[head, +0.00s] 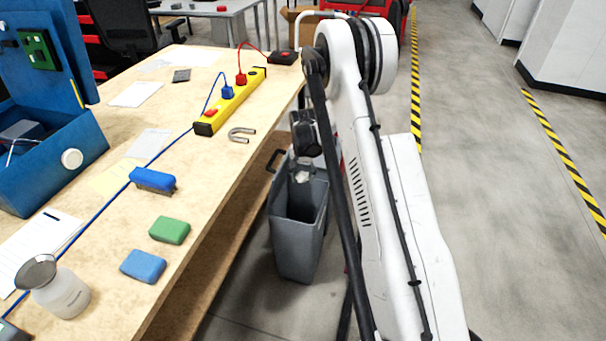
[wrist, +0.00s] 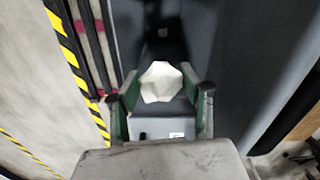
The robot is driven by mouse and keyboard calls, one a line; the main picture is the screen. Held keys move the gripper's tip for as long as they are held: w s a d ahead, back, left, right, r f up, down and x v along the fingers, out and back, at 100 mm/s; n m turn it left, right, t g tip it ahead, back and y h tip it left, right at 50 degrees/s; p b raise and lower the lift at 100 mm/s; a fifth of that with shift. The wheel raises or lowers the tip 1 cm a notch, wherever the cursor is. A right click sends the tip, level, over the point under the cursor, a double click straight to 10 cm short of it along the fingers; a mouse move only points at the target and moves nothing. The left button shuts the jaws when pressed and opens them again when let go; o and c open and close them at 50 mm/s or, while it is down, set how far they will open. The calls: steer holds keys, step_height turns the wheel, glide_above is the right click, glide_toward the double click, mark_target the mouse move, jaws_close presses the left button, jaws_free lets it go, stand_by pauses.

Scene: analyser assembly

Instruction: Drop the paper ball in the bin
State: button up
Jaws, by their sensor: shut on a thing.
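The paper ball (wrist: 161,82) is a white crumpled lump held between the two fingers of my gripper (wrist: 160,92) in the wrist view. My gripper is shut on it. The grey bin (head: 297,232) stands on the floor beside the workbench in the head view. In the wrist view the bin's inner wall (wrist: 235,60) and dark inside lie below the ball. The head view shows my gripper (head: 302,172) and the pale ball at the bin's mouth. My arm hides part of the bin's right side.
The wooden workbench (head: 110,300) runs along the left, its edge close to the bin. On it are a blue brush (head: 153,180), green and blue sponges, a jar (head: 55,290) and a yellow power strip (head: 230,102). Open floor lies to the right.

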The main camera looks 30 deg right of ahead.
step_height(320, 180, down, 7)
steer(key=b, duration=0.2)
steer(key=shift+r, duration=0.15)
steer(key=o, duration=0.8)
steer(key=shift+r, duration=3.8)
steer(key=shift+s+d+r+p, duration=0.45)
steer(key=shift+s+d+r, duration=0.15)
steer(key=shift+r, duration=0.75)
steer(key=shift+s+d+r+p, duration=0.45)
steer(key=shift+s+d+r, duration=0.15)
steer(key=shift+r, duration=0.7)
steer(key=shift+s+d+r+p, duration=0.45)
steer(key=shift+s+d+r, duration=0.15)
steer(key=shift+r, duration=0.75)
